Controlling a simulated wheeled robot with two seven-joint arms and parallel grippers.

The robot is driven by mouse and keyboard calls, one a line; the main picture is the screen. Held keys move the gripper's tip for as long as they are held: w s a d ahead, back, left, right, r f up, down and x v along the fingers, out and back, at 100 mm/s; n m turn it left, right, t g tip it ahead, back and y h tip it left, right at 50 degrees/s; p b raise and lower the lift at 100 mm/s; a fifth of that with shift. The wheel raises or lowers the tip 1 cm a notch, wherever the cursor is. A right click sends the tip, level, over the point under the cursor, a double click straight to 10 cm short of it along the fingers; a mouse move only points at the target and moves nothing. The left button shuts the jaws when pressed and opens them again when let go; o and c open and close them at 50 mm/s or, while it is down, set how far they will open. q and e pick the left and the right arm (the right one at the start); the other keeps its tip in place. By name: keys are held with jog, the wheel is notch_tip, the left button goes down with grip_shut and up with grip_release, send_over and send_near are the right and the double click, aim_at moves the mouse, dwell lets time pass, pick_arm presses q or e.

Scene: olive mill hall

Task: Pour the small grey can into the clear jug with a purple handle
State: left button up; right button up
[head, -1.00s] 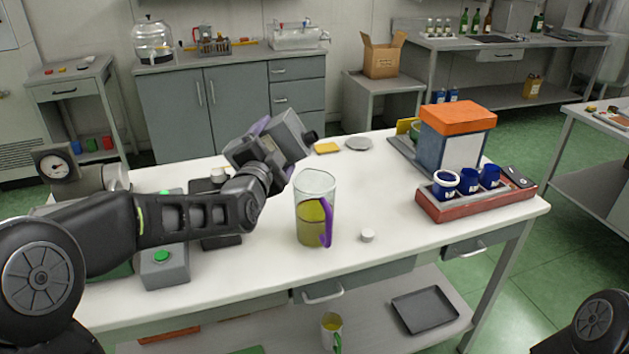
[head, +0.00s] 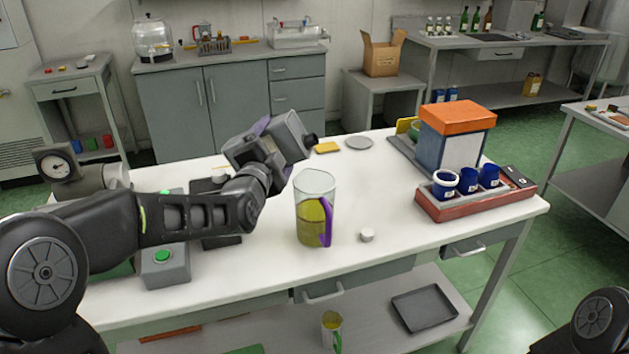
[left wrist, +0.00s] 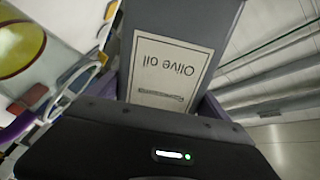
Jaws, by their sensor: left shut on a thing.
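My left gripper (head: 268,144) is shut on the small grey can (head: 290,128). The can is held tilted above and slightly left of the clear jug (head: 316,183), with its dark spout end (head: 312,141) toward the right. In the left wrist view the can (left wrist: 215,25) shows an "Olive oil" label. The jug stands upright on the white table, its purple handle (head: 327,222) facing front right, with yellow-green liquid in its lower part. No stream between can and jug can be made out. My right gripper is out of view.
A small white cap (head: 367,235) lies right of the jug on the table (head: 390,200). A red tray (head: 475,207) with blue cups and an orange-topped machine (head: 457,118) stand at the right. A grey box with a green button (head: 164,268) sits left, under my arm.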

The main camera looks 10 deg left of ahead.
aim_at(274, 132)
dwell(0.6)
pick_arm(q)
jog(key=shift+r+m+p, duration=0.8)
jog(key=shift+m+p, duration=0.3)
jog(key=shift+p, duration=0.65)
dwell(0.7)
jog(key=shift+a+r+m+p, duration=0.2)
jog(key=shift+r+m+p, duration=0.3)
jog(key=shift+r+m, duration=0.25)
dwell(1.8)
jog(key=shift+d+f+m, duration=0.1)
jog(key=shift+f+m, duration=0.4)
jog(key=shift+m, duration=0.05)
dwell(0.9)
jog(key=shift+r, duration=0.4)
notch_tip(274, 132, down, 2)
jog(key=shift+f+n+b, duration=0.2)
jog(key=shift+n+b, duration=0.85)
jog(key=shift+n, duration=0.15)
jog(key=shift+r+n, duration=0.15)
jog(key=shift+n, duration=0.25)
jog(key=shift+r, duration=0.25)
jog(key=shift+f, duration=0.1)
